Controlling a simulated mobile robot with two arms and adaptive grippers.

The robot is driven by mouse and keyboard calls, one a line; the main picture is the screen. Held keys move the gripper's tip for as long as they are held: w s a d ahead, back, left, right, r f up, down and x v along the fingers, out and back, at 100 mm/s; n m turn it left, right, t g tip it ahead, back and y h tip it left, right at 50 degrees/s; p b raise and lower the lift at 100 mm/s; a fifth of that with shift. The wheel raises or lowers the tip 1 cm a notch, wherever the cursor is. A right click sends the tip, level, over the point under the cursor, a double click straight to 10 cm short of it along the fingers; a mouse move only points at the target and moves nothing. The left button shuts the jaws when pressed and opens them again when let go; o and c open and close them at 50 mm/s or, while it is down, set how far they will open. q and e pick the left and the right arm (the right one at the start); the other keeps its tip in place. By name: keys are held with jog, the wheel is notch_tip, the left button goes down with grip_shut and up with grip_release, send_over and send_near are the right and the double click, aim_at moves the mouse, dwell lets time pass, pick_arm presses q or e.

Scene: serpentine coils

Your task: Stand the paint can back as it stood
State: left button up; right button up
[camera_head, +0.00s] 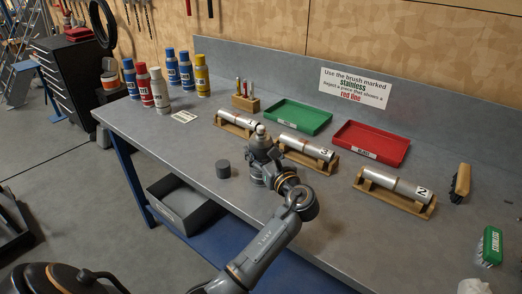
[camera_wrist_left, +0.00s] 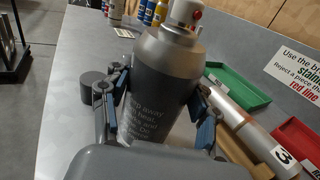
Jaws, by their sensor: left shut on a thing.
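My left gripper (camera_head: 261,160) is shut on a grey paint can (camera_wrist_left: 165,70), a spray can with a silver shoulder and a bare nozzle. Its fingers press on both sides of the can in the left wrist view. A dark grey cap (camera_head: 223,170) stands on the bench left of the gripper and also shows in the left wrist view (camera_wrist_left: 94,86). My right gripper is not in view.
Metal cylinders on wooden cradles (camera_head: 305,152) stand close behind and right of the gripper. Green (camera_head: 299,117) and red (camera_head: 371,144) trays lie behind them. Several spray cans (camera_head: 162,92) stand at the back left, near a white label (camera_head: 184,117). The left front bench is clear.

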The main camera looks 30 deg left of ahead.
pick_arm(q)
jog(key=o, duration=1.4)
jog(key=shift+o, duration=0.2)
jog(key=shift+d+r, duration=0.1)
jog(key=b+v, duration=0.1)
jog(key=v, duration=1.1)
